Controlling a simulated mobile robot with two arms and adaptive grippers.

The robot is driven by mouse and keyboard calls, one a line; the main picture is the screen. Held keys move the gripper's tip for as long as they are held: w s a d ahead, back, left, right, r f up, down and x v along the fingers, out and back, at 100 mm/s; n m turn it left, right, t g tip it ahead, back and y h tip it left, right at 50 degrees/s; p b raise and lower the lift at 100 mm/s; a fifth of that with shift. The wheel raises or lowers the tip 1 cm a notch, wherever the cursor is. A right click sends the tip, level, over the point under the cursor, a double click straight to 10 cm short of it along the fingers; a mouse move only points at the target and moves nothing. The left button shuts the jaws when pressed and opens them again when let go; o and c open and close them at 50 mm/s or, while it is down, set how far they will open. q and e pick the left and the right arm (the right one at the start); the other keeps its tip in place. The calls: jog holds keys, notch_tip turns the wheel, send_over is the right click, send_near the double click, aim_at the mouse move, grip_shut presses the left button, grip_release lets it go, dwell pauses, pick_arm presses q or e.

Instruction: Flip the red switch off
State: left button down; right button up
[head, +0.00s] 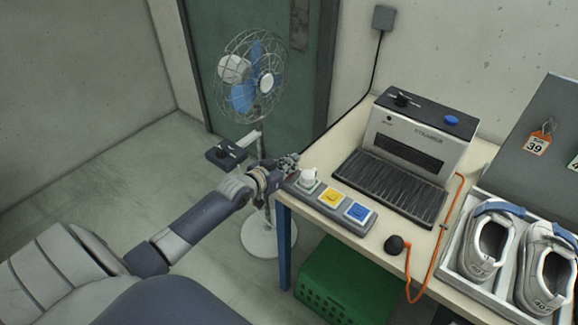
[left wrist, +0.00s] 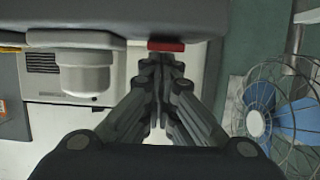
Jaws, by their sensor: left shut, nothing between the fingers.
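The red switch (left wrist: 166,45) shows in the left wrist view as a small red block on the edge of a grey panel. It lies just beyond my fingertips; I cannot tell whether they touch it. In the head view I cannot make it out near my gripper. My left gripper (head: 289,162) is at the far left end of the grey switch panel (head: 347,220) on the table. Its fingers are together and empty in the left wrist view (left wrist: 160,62). The panel also carries a white knob (head: 308,178), a yellow button (head: 331,197) and a blue button (head: 358,212). My right gripper is out of view.
A fan (head: 266,84) on a stand is left of the table, close to my left arm. A green crate (head: 345,285) is below.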

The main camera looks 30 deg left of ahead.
pick_arm(q)
jog(key=shift+r, duration=0.1)
jog(key=r+p, duration=0.1)
jog(key=r, duration=0.1)
jog(key=r+p, duration=0.2)
jog(key=shift+w+p, duration=0.3)
jog(key=shift+w, duration=0.1)
jog(key=b+v, duration=0.1)
jog(key=v, duration=0.9)
jog(key=shift+r, duration=0.3)
jog(key=shift+w, duration=0.1)
